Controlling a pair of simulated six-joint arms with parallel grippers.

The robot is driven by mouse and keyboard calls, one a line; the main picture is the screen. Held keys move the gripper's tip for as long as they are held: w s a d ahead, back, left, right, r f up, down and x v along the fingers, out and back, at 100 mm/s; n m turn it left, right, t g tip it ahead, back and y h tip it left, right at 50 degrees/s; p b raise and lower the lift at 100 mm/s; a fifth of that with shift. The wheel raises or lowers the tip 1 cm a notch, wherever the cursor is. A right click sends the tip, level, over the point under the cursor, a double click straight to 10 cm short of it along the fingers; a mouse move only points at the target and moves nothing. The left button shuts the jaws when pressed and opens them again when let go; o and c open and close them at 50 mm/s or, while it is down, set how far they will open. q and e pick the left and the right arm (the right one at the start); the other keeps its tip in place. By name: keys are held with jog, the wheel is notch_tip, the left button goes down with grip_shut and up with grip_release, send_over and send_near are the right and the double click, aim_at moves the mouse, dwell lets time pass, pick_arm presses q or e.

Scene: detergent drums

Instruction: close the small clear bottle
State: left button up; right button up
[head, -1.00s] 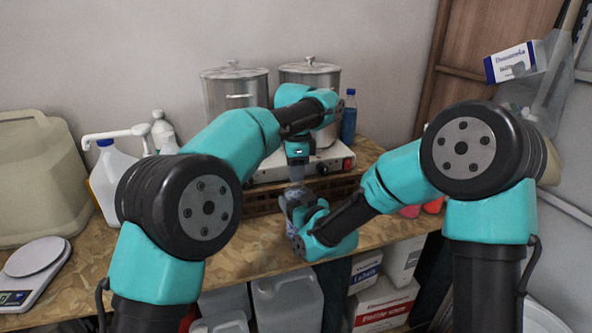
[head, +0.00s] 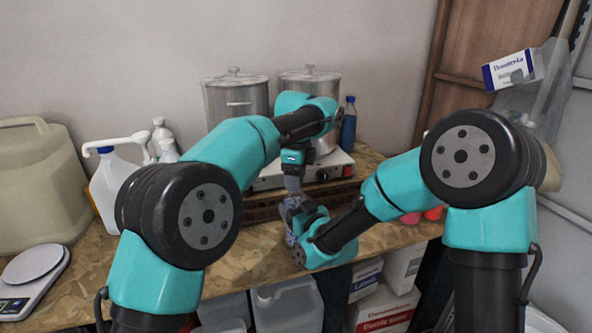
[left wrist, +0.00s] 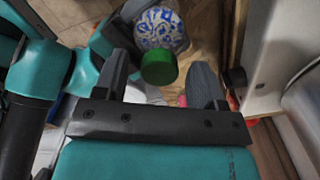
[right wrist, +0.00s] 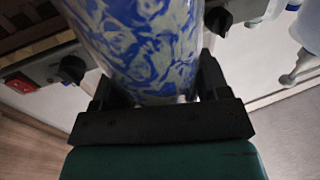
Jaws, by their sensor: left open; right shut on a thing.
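A rounded container with a blue-and-white swirl pattern (right wrist: 140,40) is held in my right gripper (right wrist: 158,85); it does not look clear. In the head view the right gripper (head: 294,208) is in front of the stove, shut on it, and mostly hides it. The left wrist view shows the patterned container (left wrist: 160,28) from above with a green cap (left wrist: 158,66) at its lower edge. I cannot tell whether the cap touches the container. My left gripper (left wrist: 160,82) is open, its fingers on either side of the cap. In the head view the left gripper (head: 293,186) is just above the right one.
A two-knob stove (head: 318,172) with steel pots (head: 238,98) stands behind the grippers. A blue bottle (head: 348,122) is right of the pots. White pump jug (head: 108,185), scale (head: 32,280) and beige canister (head: 40,180) fill the left. Bare wooden tabletop (head: 245,260) lies at front.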

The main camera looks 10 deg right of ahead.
pick_arm(q)
notch_tip(320, 180, up, 9)
jog(key=shift+r, duration=1.45)
pick_arm(e)
jog(key=o, duration=1.8)
jog(key=shift+s, duration=0.1)
